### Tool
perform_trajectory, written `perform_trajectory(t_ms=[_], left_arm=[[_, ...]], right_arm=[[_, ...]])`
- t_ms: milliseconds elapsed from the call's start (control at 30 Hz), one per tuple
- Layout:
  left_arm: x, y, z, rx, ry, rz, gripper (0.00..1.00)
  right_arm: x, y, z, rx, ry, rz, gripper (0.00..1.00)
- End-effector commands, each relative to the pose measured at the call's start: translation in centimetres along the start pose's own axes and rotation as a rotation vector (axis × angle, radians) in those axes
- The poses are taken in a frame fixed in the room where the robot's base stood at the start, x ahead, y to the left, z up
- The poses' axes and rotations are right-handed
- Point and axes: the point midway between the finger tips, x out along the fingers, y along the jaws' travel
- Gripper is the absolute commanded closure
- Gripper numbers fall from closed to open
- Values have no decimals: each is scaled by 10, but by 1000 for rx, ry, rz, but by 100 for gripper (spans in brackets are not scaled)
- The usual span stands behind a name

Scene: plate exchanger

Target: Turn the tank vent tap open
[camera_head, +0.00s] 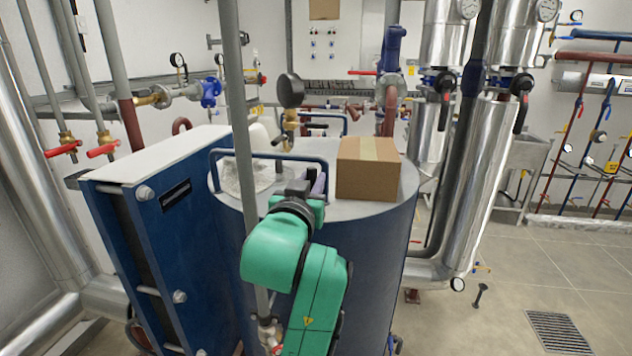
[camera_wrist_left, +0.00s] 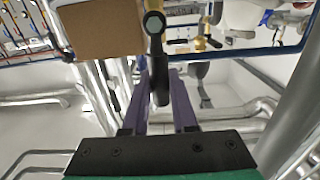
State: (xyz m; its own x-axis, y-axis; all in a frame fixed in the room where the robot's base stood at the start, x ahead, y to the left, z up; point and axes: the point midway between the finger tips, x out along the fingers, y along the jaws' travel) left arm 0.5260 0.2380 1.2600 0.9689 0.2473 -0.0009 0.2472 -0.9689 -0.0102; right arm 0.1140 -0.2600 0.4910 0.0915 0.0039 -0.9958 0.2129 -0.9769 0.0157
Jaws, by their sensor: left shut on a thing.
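The tank (camera_head: 375,275) is a blue cylinder with a grey top. A brass tap (camera_head: 290,125) stands above the tank top, below a round dark gauge. In the left wrist view, a brass fitting with a bolt (camera_wrist_left: 155,22) carries a black lever handle (camera_wrist_left: 159,80) pointing down between my fingers. My left gripper (camera_head: 311,180) reaches over the tank's front edge. Its purple fingers (camera_wrist_left: 157,100) are on both sides of the black lever and shut on it. In the head view the lever is not clearly visible. My right gripper is not in view.
A cardboard box (camera_head: 368,170) stands on the tank top, right of my gripper. A blue rail (camera_head: 265,155) crosses above the tank top. A grey vertical pipe (camera_head: 238,110) and the blue plate exchanger (camera_head: 165,240) stand to the left. Silver pipes (camera_head: 480,190) stand to the right.

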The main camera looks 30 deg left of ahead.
Motion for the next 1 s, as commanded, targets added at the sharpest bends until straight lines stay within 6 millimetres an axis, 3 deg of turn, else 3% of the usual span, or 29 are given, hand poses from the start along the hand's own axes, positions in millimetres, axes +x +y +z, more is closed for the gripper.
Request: perform_trajectory(t_ms=[533, 567, 600, 633, 1000], left_arm=[[0, -2, -2, -28, 6, 0, 100], [0, -2, -2, -29, 6, 0, 63], [0, -2, -2, -28, 5, 0, 47], [0, -2, -2, -28, 5, 0, 44], [0, -2, -1, -25, 2, 0, 44]], right_arm=[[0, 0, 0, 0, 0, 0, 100], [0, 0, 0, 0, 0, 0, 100], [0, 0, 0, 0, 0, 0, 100], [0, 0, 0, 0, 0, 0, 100], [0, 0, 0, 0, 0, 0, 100]])
